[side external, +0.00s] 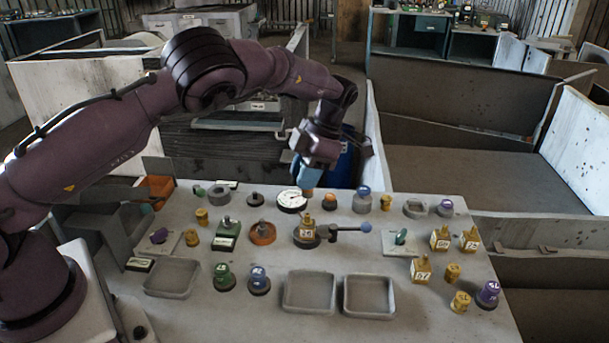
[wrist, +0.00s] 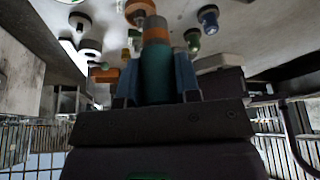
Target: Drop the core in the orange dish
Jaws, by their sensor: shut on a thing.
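My gripper (side external: 309,178) is above the far middle of the table, pointing down. In the side view only a small orange tip of the core (side external: 309,193) shows below the fingers. An orange round dish (side external: 262,239) lies on the table, nearer the camera and left of my gripper, with a small dark knobbed piece in its middle. The held core is apart from the dish.
An orange bin (side external: 156,190) is at the far left. Several yellow, green and purple pieces and grey trays (side external: 309,308) cover the table. A blue-knobbed lever (side external: 345,228) sticks out mid-table.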

